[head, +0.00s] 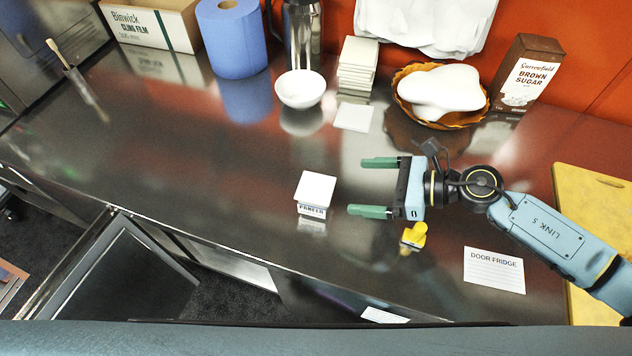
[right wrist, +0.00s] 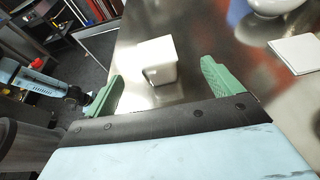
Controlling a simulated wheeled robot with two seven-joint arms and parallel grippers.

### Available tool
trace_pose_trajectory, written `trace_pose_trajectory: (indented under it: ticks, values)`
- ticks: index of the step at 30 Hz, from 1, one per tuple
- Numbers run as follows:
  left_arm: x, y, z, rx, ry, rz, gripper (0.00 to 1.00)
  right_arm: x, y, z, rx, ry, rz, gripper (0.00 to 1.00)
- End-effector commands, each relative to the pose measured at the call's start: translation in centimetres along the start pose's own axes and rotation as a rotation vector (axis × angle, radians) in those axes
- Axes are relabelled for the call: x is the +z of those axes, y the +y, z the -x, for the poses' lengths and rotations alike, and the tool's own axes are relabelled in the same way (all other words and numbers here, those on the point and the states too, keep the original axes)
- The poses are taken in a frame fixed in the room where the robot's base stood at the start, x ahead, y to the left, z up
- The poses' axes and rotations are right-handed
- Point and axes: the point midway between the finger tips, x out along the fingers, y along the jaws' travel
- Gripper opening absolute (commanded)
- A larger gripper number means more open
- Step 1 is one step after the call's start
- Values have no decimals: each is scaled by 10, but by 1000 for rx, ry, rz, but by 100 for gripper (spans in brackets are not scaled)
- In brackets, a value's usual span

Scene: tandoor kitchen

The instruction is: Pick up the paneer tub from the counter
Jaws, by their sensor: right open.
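The paneer tub (head: 315,192) is a small white box with a dark-lettered label on its front side. It stands upright on the steel counter (head: 230,165) near the front edge. My right gripper (head: 370,187) is open and empty, just right of the tub, with its green fingers pointing left toward it. In the right wrist view the tub (right wrist: 158,60) stands ahead of the gripper (right wrist: 163,80), between the lines of the two fingers and apart from them. My left gripper is not in the head view; a blue arm part at the left of the right wrist view shows no clear jaws.
A yellow tag-like object (head: 414,236) and a door fridge card (head: 494,270) lie near the right gripper. A white bowl (head: 300,89), tile stack (head: 358,64), basket (head: 440,95) and brown sugar box (head: 527,73) stand behind. A yellow board (head: 597,215) is at right. Counter left of the tub is clear.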

Motion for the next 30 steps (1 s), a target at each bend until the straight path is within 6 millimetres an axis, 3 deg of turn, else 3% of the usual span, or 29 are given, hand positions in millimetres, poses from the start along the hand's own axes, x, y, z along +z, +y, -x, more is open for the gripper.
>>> trace_pose_trajectory:
  ticks: [4,12,22,30]
  values:
    - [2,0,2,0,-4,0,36,-8,1,-8,27,38,41,91]
    - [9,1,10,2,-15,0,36,-7,3,-59,27,35,39,91]
    - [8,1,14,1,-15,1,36,-7,5,-88,25,34,37,91]
    - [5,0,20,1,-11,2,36,-6,9,-125,24,36,37,91]
